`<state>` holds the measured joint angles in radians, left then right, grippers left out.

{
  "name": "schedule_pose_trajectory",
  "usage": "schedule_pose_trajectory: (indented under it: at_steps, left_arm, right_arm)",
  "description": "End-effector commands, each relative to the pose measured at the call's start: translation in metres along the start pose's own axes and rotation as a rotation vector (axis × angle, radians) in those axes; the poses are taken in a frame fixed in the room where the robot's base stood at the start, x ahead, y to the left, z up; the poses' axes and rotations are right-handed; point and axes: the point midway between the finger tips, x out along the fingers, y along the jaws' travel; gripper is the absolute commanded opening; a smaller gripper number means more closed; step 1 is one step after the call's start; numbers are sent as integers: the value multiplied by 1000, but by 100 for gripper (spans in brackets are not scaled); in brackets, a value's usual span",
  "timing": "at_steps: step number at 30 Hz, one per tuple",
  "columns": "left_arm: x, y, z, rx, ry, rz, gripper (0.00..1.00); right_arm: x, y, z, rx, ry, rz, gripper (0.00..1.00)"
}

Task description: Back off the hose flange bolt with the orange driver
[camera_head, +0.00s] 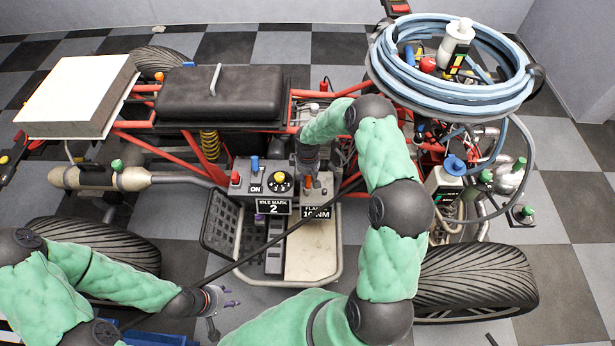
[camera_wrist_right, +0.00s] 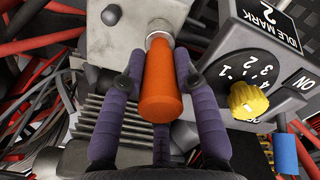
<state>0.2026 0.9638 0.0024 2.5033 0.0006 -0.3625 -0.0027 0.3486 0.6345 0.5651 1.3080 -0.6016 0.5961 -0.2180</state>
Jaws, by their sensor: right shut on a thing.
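The orange driver (camera_wrist_right: 160,95) fills the middle of the right wrist view. My right gripper (camera_wrist_right: 156,62) has its purple fingers closed on both sides of it. A silver cylindrical end (camera_wrist_right: 159,30) of the driver meets a pale grey metal block (camera_wrist_right: 125,35). The bolt itself is hidden there. In the head view my right gripper (camera_head: 309,163) points down over a grey box, with the driver mostly hidden. A black label on that box (camera_head: 317,212) reads 10 NM.
The control box (camera_head: 250,182) with a yellow knob and IDLE MARK 2 label stands close left of my right gripper. A blue hose coil (camera_head: 400,75) lies on the right rear. Tyres (camera_head: 475,280) and red frame tubes surround the work area.

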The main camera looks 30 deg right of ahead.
Motion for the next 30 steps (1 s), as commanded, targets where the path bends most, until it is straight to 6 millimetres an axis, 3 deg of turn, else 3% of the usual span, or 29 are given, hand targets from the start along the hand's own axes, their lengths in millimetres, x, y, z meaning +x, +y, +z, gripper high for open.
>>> schedule_pose_trajectory:
  at_steps: [20, 30]
  left_arm:
    - [0, 0, 0, 0, 0, 0, 40]
    - [-5, 2, 0, 0, 0, 0, 40]
  right_arm:
    - [18, 0, 0, -3, 1, 1, 0]
    - [18, 0, 0, -200, 0, 0, 0]
